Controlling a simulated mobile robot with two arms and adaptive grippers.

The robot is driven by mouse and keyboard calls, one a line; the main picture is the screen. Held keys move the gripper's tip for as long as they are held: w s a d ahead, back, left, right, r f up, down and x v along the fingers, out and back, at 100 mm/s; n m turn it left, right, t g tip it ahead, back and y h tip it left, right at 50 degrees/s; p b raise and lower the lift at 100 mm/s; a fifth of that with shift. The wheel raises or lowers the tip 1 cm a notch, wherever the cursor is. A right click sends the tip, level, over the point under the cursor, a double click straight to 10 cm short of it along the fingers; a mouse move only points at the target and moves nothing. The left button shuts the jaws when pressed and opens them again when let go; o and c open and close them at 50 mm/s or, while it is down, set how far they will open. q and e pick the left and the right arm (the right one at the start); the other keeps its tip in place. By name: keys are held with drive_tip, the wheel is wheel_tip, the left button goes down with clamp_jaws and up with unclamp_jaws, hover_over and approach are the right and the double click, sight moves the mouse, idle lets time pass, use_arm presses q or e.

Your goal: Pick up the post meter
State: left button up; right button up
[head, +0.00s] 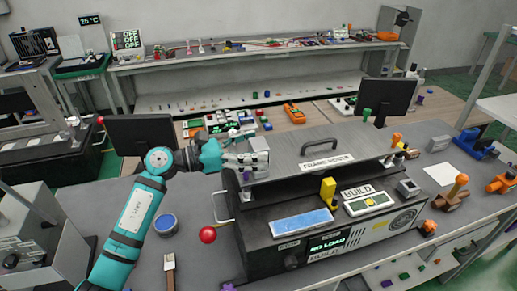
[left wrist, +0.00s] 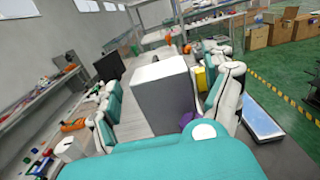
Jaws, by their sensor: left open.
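My left gripper (head: 248,158) reaches in from the left, over the left end of the dark machine (head: 262,225) with the handled top. In the left wrist view a plain grey box (left wrist: 163,92) stands between the two spread fingers of the left gripper (left wrist: 165,105). A purple piece (left wrist: 186,121) shows low at its side. I take this box to be the post meter, but no dial or label shows on it. In the head view the fingers largely cover it, and I cannot tell whether they touch it. My right gripper is in neither view.
The machine carries a top handle (head: 319,146), a yellow block (head: 328,190) and a blue panel (head: 302,222). A blue round tin (head: 165,224) and a brush (head: 169,272) lie on the bench. A dark monitor (head: 139,140) stands behind my arm.

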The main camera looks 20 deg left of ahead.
use_arm(q)
drive_tip(key=shift+x, duration=0.85)
drive_tip(key=shift+a, duration=0.1)
drive_tip(key=c, duration=1.5)
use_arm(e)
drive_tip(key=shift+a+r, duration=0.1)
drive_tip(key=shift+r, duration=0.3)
use_arm(q)
wheel_tip(320, 180, up, 18)
drive_tip(key=b, duration=0.4)
drive_tip(key=shift+s, duration=0.1)
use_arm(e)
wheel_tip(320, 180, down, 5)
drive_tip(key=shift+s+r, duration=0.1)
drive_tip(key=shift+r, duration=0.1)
